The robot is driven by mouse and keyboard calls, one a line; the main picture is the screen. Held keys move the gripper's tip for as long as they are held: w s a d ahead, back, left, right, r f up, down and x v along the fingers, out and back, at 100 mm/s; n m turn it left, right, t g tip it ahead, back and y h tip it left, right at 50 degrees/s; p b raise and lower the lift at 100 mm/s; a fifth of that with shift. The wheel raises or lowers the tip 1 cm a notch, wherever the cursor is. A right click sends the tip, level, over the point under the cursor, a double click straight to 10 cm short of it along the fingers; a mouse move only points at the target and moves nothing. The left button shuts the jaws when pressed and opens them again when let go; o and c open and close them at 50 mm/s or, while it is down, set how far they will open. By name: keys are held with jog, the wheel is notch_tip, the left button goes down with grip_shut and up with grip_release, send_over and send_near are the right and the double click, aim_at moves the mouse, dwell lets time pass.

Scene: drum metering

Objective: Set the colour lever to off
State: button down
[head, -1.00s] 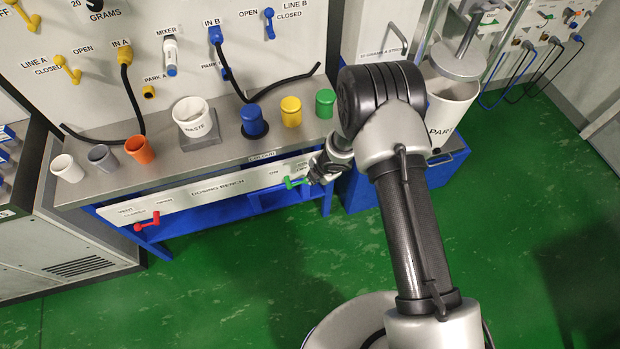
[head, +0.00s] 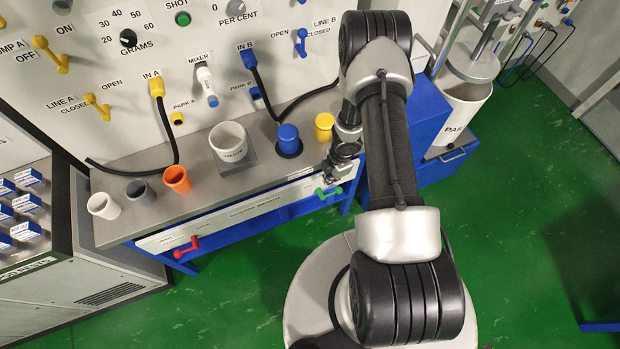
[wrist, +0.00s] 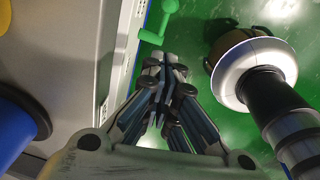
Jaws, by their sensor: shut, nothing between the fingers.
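The green lever (head: 328,191), on the right end of the bench's front panel, is the one near the colour label. In the wrist view the green lever (wrist: 158,22) shows at the top, just beyond my fingertips, with its knob upper right and its arm running down left. My gripper (head: 338,170) is in front of the bench edge, just above the lever. In the wrist view my gripper (wrist: 165,65) is shut and empty, with a small gap seen between it and the lever. The lever's labels are too small to read now.
A red lever (head: 186,247) sits at the left end of the front panel (head: 240,214). Open green floor lies in front.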

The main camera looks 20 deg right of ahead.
jog(key=b, duration=0.5)
send_over(334, 192)
jog(key=s+a, duration=0.1)
jog(key=a, duration=0.2)
notch_tip(334, 192, down, 10)
jog(key=shift+w+d+f, duration=0.25)
jog(key=shift+d+f, duration=0.85)
jog(key=shift+f, duration=0.05)
jog(key=shift+d+f, duration=0.25)
jog(key=shift+f, duration=0.3)
jog(key=shift+d+f+b, duration=0.25)
jog(key=shift+d+b, duration=0.05)
jog(key=shift+b, duration=0.1)
jog(key=shift+d, duration=0.15)
jog(key=shift+r, duration=0.1)
